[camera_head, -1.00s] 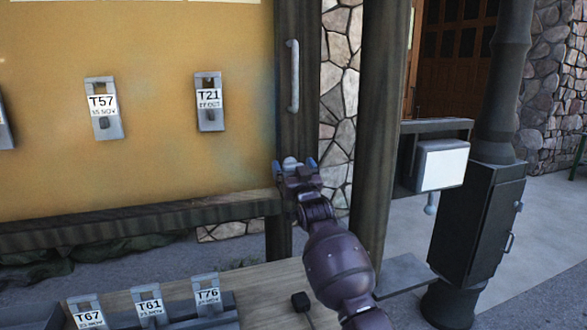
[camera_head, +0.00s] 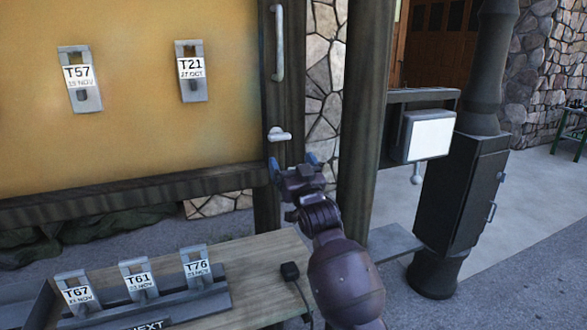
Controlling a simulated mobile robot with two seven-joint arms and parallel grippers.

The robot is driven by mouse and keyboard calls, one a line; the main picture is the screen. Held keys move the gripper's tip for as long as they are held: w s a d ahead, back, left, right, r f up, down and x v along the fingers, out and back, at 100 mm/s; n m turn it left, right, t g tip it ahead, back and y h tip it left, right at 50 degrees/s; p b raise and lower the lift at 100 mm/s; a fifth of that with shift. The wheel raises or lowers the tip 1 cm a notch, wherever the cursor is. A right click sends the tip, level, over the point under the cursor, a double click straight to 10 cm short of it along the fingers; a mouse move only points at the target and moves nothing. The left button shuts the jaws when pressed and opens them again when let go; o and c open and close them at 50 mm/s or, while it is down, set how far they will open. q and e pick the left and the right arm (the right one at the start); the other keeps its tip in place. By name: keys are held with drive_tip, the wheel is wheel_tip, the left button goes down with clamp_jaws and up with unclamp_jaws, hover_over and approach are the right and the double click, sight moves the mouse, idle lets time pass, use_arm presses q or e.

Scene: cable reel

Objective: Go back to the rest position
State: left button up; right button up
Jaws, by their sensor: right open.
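My right gripper (camera_head: 293,163) is in the middle of the head view, in front of the dark wooden post of the yellow board (camera_head: 140,130). Its two blue-tipped fingers are apart, with nothing between them. A white latch-like knob (camera_head: 279,134) on the post shows just above the fingers and apart from them. A pale vertical handle (camera_head: 278,42) is higher on the same post. My left gripper is not in view.
Grey tags T57 (camera_head: 80,80) and T21 (camera_head: 191,71) hang on the board. Tags T67 (camera_head: 76,292), T61 (camera_head: 138,279) and T76 (camera_head: 197,266) stand in a rack on the wooden table (camera_head: 255,262). A black stove (camera_head: 463,195) stands at right.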

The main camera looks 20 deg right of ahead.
drive_tip(key=shift+s+f, duration=0.2)
drive_tip(key=shift+s, duration=0.2)
drive_tip(key=s+d+f+g, duration=0.1)
drive_tip(key=s+f+g, duration=0.2)
drive_tip(key=s+f, duration=0.9)
drive_tip(key=s+d+f+g, duration=0.1)
drive_tip(key=s+f+g, duration=0.3)
drive_tip(key=s+f, duration=0.9)
drive_tip(key=s+d+f+g+h, duration=0.1)
drive_tip(key=s+d+f+g, duration=0.1)
drive_tip(key=s+f, duration=1.1)
drive_tip(key=shift+s+f+n+g, duration=0.15)
drive_tip(key=shift+f+n+g, duration=0.3)
drive_tip(key=shift+g, duration=0.35)
drive_tip(key=shift+c, duration=0.4)
